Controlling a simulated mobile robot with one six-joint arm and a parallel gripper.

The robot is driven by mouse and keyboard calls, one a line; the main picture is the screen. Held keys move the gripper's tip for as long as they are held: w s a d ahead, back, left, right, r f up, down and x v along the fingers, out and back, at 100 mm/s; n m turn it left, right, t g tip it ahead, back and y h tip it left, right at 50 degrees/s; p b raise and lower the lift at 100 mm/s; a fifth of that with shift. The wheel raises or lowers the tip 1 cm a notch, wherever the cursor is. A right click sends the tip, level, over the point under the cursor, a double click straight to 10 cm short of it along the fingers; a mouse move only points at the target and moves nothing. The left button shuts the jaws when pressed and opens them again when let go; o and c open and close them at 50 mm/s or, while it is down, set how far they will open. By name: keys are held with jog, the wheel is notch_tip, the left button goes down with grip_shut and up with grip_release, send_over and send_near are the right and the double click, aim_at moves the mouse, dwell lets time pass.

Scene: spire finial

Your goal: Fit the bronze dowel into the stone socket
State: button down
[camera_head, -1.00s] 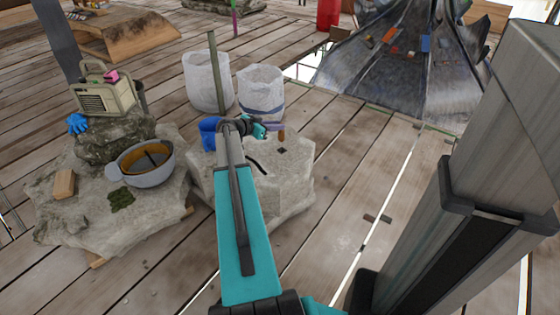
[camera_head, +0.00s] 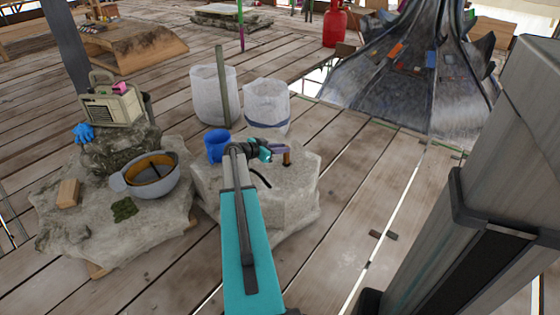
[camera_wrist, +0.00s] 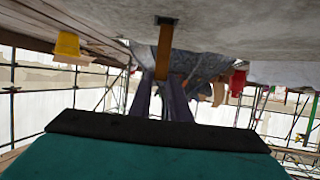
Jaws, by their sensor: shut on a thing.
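The bronze dowel (camera_head: 287,158) is upright at the right side of the pale stone block (camera_head: 265,200). My gripper (camera_head: 278,150), with purple fingers, is shut on it. In the wrist view, where the stone is at the top, the dowel (camera_wrist: 165,50) runs from between my fingertips (camera_wrist: 162,78) to the dark square socket (camera_wrist: 166,20) in the stone. Its free end lines up with the opening and overlaps its edge. I cannot tell whether it is inside or just above. The head view does not show the socket clearly behind the dowel.
A blue cup (camera_head: 216,146) stands on the block, left of my gripper. Two white sacks (camera_head: 267,103) and a thin post (camera_head: 220,85) stand behind. The plank floor at right is mostly clear.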

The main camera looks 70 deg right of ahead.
aim_at(285, 157)
jog(key=shift+a+f+b, duration=0.1)
jog(key=shift+f+b, duration=0.7)
jog(key=shift+f, duration=1.85)
jog(key=c, duration=1.7)
grip_release()
jog(key=shift+f, duration=0.25)
jog(key=shift+o, duration=0.2)
jog(key=shift+r, duration=0.3)
jog(key=shift+r, duration=0.1)
